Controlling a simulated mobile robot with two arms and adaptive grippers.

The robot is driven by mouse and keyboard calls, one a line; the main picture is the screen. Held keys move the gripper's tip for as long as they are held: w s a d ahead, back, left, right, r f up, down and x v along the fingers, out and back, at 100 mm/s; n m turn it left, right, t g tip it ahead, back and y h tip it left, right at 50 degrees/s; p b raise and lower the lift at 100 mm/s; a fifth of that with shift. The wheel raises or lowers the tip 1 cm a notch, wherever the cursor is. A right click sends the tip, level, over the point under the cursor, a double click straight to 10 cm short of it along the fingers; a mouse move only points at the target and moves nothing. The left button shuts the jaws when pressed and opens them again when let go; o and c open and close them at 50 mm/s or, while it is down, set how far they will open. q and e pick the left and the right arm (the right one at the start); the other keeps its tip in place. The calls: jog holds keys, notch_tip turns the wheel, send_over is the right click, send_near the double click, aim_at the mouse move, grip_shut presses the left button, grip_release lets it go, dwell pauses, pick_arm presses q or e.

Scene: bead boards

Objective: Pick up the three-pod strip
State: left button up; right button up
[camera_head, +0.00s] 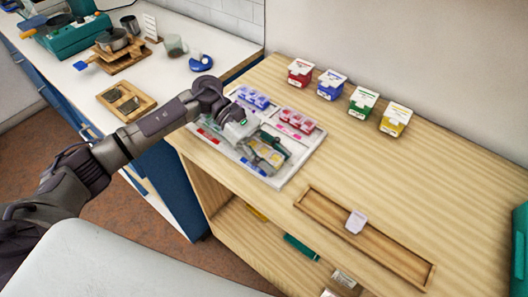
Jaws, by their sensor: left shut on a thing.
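My left gripper (263,150) reaches in from the left over the front part of a white board (284,178). It is shut on a strip with yellow pods (274,157), partly hidden by the fingers. I cannot tell whether the strip touches the board or is just above it. A strip with blue pods (252,97) lies at the back left of the board. A strip with red pods (297,121) lies at the back right. My right gripper is not in view.
Red (300,73), blue (331,85), green (362,103) and yellow (395,120) boxes with white tops stand along the wall. A long wooden tray (390,252) holds a pale lilac piece (355,221).

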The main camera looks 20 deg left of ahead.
pick_arm(q)
jog(key=shift+c, duration=1.3)
jog(key=shift+r, duration=0.15)
jog(key=shift+r, duration=0.35)
jog(key=r, duration=0.2)
jog(key=d+r+b, duration=0.1)
jog(key=shift+s+d+r+b, duration=0.1)
jog(key=shift+r+b, duration=0.2)
jog(key=shift+r, duration=0.05)
jog(key=s+d+r+b, duration=0.1)
jog(key=s+d+r, duration=0.1)
jog(key=d+r, duration=0.4)
jog(key=d, duration=0.4)
jog(key=shift+d+r+b, duration=0.15)
jog(key=shift+r+b, duration=0.05)
jog(key=shift+b, duration=0.1)
